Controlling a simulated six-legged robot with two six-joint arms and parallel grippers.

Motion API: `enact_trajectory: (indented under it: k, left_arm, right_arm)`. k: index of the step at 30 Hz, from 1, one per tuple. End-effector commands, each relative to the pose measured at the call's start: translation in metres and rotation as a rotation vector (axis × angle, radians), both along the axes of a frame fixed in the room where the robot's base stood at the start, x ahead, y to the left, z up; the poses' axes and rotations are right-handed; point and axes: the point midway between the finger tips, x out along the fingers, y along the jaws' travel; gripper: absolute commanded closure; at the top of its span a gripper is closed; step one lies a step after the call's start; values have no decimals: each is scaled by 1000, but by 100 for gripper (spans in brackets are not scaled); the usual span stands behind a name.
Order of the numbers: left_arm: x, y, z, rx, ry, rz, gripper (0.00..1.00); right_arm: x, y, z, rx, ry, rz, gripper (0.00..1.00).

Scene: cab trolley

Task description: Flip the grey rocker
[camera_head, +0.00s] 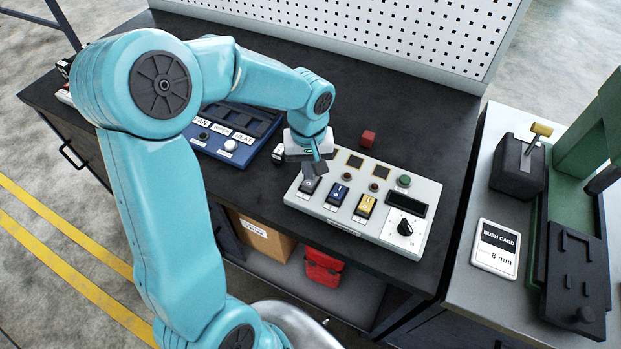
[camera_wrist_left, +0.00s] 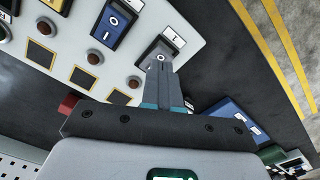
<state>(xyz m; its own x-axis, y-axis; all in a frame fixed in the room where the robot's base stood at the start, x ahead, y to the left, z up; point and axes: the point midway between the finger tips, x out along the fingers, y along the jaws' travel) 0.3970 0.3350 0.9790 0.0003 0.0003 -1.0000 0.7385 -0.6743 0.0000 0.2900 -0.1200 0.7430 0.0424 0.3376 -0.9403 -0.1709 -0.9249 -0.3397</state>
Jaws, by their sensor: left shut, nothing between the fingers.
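The grey rocker (camera_head: 308,187) is at the left end of a white control panel (camera_head: 342,221) on the dark bench. My left gripper (camera_head: 318,168) is shut and empty, with its fingers pointing down just above and behind this rocker. In the left wrist view the closed fingertips (camera_wrist_left: 159,66) overlap the near end of the grey rocker (camera_wrist_left: 158,48), hiding part of it. I cannot tell whether they touch it. A blue rocker (camera_head: 338,194) and a yellow rocker (camera_head: 365,206) stand in the same row to the right. My right gripper is not in view.
The panel also carries a black dial (camera_head: 405,228), a green button (camera_head: 404,181) and a dark display. A small red cube (camera_head: 368,139) lies behind it. A blue switch box (camera_head: 228,145) stands to the left. A pegboard (camera_head: 400,30) closes the bench's back.

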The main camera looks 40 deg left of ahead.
Motion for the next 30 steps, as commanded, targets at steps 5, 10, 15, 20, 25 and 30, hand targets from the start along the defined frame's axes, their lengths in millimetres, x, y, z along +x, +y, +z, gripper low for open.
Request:
enact_trajectory:
  k: [5, 10, 15, 20, 25, 30]
  left_arm:
    - [0, 0, -1, 0, 0, 0, 100]
    - [0, 0, -4, 0, 0, 0, 100]
    - [0, 0, -7, 0, 0, 0, 100]
    - [0, 0, -10, 0, 0, 0, 100]
    - [0, 0, -13, 0, 0, 0, 100]
    - [0, 0, -16, 0, 0, 0, 100]
  right_arm:
    - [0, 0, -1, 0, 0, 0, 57]
    - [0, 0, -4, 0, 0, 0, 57]
    - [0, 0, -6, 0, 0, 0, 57]
    - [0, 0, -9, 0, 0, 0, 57]
    - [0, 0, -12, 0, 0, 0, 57]
    - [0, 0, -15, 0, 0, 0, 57]
